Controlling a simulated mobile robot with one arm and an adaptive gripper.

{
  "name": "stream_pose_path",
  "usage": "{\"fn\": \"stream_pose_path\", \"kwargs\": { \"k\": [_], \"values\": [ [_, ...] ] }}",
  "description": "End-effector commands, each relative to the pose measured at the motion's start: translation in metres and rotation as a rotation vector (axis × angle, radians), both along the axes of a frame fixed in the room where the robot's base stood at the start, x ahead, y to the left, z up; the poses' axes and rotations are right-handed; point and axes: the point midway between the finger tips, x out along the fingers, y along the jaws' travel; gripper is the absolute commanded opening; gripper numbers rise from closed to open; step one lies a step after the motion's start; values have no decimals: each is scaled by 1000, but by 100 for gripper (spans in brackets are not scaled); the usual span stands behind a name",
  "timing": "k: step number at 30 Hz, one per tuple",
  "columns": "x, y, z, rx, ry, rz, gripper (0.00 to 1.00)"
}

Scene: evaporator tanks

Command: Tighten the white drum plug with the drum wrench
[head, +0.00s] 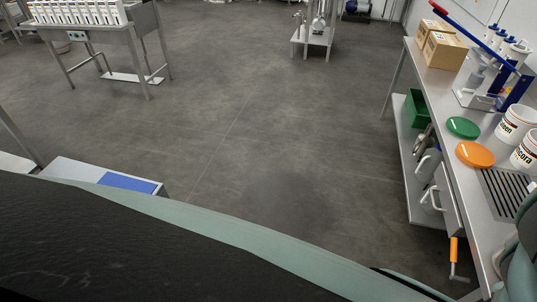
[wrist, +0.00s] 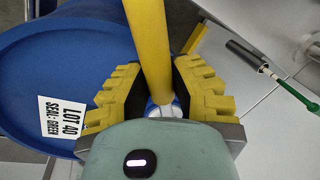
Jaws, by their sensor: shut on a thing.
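In the wrist view, my gripper (wrist: 163,95) is shut on a long yellow bar (wrist: 150,45), which looks like the drum wrench's handle. The bar runs up between the two yellow, ridged fingers and out of the top edge. A blue drum (wrist: 55,75) fills the left of the view, with a white label (wrist: 62,122) reading "LOT 40 SEAL: GREEN". A small white and blue patch shows between the fingers; I cannot tell what it is. I cannot make out the white drum plug or the wrench's working end. The head view shows neither gripper nor drum.
In the wrist view, a tool with a dark grip (wrist: 246,54) and green shaft lies on a pale surface at right. In the head view, a steel bench (head: 482,205) at right holds green (head: 463,127) and orange lids (head: 474,154) and white buckets (head: 515,124). The middle floor is clear.

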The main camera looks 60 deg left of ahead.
Motion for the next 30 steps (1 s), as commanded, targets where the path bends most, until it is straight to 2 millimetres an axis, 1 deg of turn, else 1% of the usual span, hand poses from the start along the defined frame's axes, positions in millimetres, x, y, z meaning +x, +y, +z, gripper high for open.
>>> {"fn": "stream_pose_path", "kwargs": {
  "k": [14,25,30],
  "values": [
    [1,0,-12,-1,-2,2,0],
    [1,0,-12,-2,-3,1,0],
    [9,-2,-16,-1,-3,-47,0]
  ]
}}
